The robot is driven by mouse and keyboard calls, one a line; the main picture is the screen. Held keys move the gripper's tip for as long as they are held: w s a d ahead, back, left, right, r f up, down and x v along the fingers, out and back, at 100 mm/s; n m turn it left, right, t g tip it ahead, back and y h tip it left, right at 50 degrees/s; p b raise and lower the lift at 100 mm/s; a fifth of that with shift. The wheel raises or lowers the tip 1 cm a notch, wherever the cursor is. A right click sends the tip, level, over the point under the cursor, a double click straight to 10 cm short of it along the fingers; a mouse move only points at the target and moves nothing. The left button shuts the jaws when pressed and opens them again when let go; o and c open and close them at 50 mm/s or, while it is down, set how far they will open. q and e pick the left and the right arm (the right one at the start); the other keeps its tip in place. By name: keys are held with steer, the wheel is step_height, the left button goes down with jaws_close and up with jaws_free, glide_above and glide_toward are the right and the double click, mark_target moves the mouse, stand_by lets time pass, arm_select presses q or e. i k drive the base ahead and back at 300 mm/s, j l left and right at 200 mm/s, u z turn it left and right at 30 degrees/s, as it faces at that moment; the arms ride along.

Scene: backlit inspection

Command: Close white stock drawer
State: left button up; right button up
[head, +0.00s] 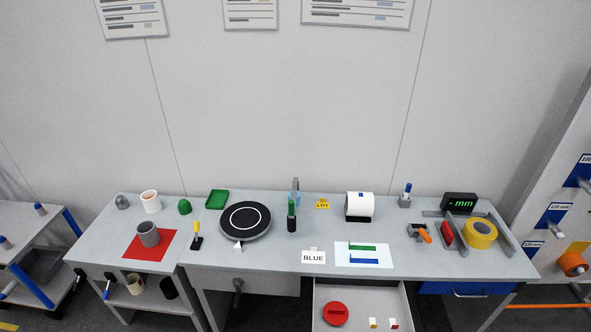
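A white drawer (362,290) stands open below the middle of the workbench, pulled out toward me. Its front edge runs past the bottom of the picture, so its front face and handle are hidden. Inside it lie a round red piece (335,313) at the left and two small pale blocks at the right, one with a yellow top (373,323) and one with a red top (394,323). Neither of my grippers is in the head view, and nothing is seen touching the drawer.
Right of the open drawer, a blue drawer (450,288) looks shut. A side table (105,240) stands left; a panel with hooks stands right.

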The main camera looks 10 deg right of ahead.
mark_target(363, 303)
steer(key=z, duration=1.2)
